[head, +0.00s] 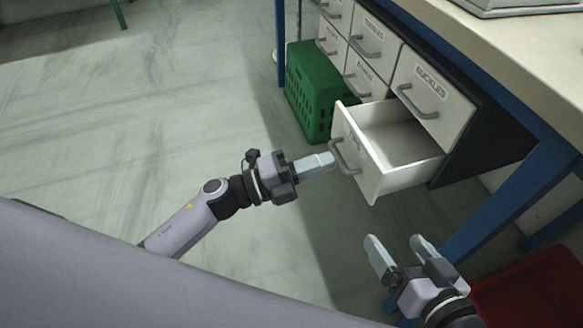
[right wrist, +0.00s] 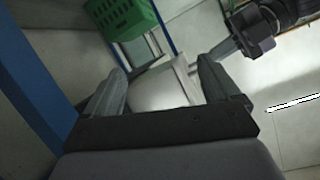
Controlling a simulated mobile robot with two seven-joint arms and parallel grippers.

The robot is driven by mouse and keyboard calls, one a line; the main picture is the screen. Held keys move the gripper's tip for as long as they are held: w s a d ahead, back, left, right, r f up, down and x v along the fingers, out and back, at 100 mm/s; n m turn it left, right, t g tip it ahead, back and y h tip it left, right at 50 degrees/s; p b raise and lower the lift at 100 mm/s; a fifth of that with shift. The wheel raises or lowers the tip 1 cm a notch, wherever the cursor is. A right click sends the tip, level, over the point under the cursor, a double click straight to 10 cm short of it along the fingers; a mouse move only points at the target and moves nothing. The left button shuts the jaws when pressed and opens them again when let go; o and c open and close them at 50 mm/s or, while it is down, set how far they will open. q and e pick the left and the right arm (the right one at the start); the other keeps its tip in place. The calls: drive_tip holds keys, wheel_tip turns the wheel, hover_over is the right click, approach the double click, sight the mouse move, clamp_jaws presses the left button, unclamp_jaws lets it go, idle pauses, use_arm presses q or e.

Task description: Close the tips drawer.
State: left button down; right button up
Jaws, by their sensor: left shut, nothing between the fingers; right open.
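One drawer (head: 375,170) at the lower right of the drawer cabinet stands pulled out. It is white with a grey handle, and its inside looks empty. Its front label cannot be read from here. My left gripper (head: 332,160) is shut and empty, its fingertips at the drawer's front beside the handle; I cannot tell whether they touch. My right gripper (head: 397,247) is open and empty, below and in front of the drawer. In the right wrist view the drawer (right wrist: 160,88) shows beyond the open right fingers (right wrist: 168,85).
The drawer labelled buckles (head: 432,92) above is shut, as are the other drawers in view. A green crate (head: 312,85) stands on the floor left of the cabinet. A blue table leg (head: 510,195) and a red container (head: 535,290) are at the right.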

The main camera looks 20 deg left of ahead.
sight(379, 147)
use_arm(q)
drive_tip(key=x, duration=0.3)
drive_tip(key=f+b+x, duration=0.1)
drive_tip(key=x, duration=0.3)
drive_tip(key=f+b+x, duration=0.1)
drive_tip(key=x, duration=0.3)
drive_tip(key=shift+w+d, duration=0.2)
drive_tip(key=shift+w, duration=0.05)
drive_tip(key=shift+w+d+r, duration=0.1)
drive_tip(key=shift+w+d, duration=0.15)
drive_tip(key=shift+d, duration=0.05)
drive_tip(key=shift+d+r, duration=0.1)
drive_tip(key=shift+r, duration=0.05)
use_arm(e)
drive_tip(key=shift+s+f+t, duration=0.15)
drive_tip(key=shift+t, duration=0.15)
drive_tip(key=shift+d, duration=0.1)
drive_tip(key=shift+f, duration=0.1)
